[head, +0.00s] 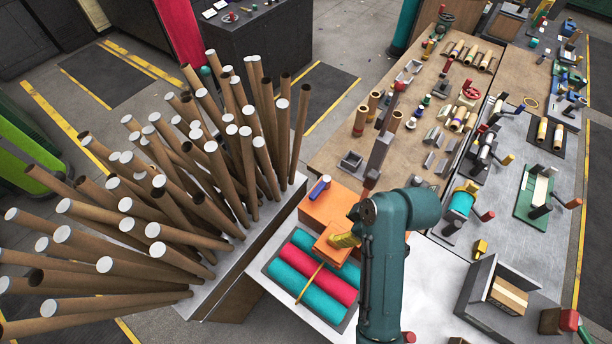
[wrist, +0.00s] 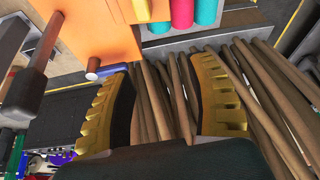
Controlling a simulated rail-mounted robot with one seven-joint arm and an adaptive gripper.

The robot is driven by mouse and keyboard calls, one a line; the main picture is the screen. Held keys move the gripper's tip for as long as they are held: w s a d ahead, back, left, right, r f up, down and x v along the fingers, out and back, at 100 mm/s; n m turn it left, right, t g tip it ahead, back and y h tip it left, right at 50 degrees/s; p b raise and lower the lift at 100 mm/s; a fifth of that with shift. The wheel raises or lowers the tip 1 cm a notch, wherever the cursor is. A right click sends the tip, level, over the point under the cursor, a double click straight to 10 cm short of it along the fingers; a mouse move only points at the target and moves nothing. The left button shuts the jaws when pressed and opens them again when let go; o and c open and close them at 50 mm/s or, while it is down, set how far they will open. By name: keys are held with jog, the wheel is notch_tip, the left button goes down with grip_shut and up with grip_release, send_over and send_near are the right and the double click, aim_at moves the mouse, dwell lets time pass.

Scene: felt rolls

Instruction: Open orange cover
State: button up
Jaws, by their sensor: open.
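The orange cover (head: 326,207) is a flat-topped orange panel beside the felt rolls in the head view. A blue handle-like bar with a light end (head: 319,187) sits at its far left edge. In the wrist view the orange surface (wrist: 88,32) fills the upper left, and the blue bar (wrist: 115,70) lies close to the left finger. Whether a finger touches the bar cannot be told.
Teal and pink felt rolls (head: 323,264) lie in a tray in front of the cover, with a smaller orange block (head: 328,246) by my gripper. Many brown cardboard tubes (head: 215,160) stand close on the left. A crowded workbench (head: 330,150) lies behind.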

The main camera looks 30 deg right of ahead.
jog(key=w+a+r+t+h, duration=0.1)
jog(key=w+a+r, duration=0.1)
jog(key=r, duration=0.3)
jog(key=w+a+r+t, duration=0.2)
jog(key=w+r, duration=0.2)
jog(key=r, duration=0.1)
jog(key=w+a+r+t+h+p, duration=0.1)
jog(key=w+r+t, duration=0.1)
jog(key=r, duration=0.3)
jog(key=shift+w+a+r+h, duration=0.3)
jog(key=shift+w+a, duration=0.1)
jog(key=shift+w, duration=0.25)
